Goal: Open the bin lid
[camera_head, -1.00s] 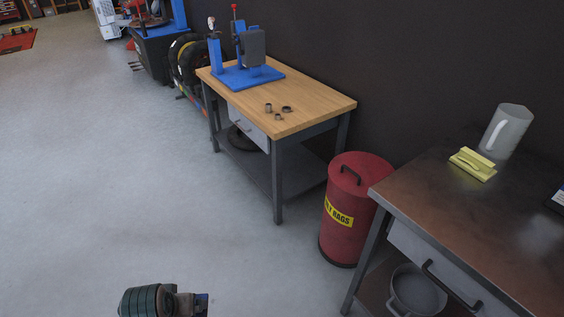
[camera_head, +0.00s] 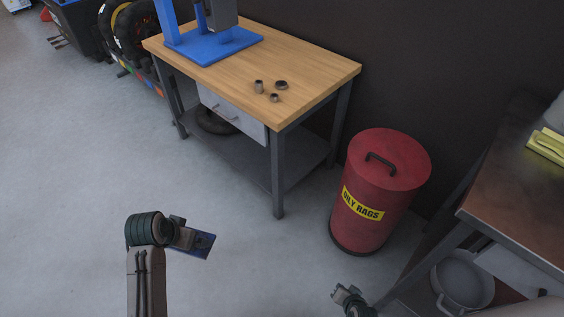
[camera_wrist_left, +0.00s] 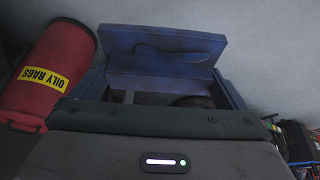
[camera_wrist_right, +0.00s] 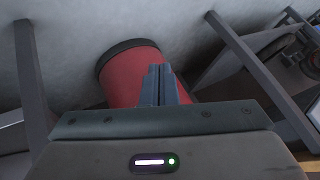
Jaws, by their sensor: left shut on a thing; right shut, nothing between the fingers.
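The red bin (camera_head: 372,235) labelled OILY RAGS stands upright on the floor, its red lid (camera_head: 405,157) down with a dark handle (camera_head: 381,161) on top. The bin also shows in the left wrist view (camera_wrist_left: 35,75) and the right wrist view (camera_wrist_right: 125,75). My left gripper (camera_head: 182,236) is left of the bin, shut on a flat blue object (camera_head: 198,244); the left wrist view shows a curved mark on this blue object (camera_wrist_left: 165,52). My right gripper (camera_head: 343,292) is shut and empty, low in front of the bin and apart from the lid.
A wooden-topped workbench (camera_head: 310,65) with a blue press (camera_head: 215,45) and several small metal parts stands left of the bin. A metal table (camera_head: 515,195) with a yellow object (camera_head: 548,143) and a pot (camera_head: 463,280) below is close on the right. The floor at left is clear.

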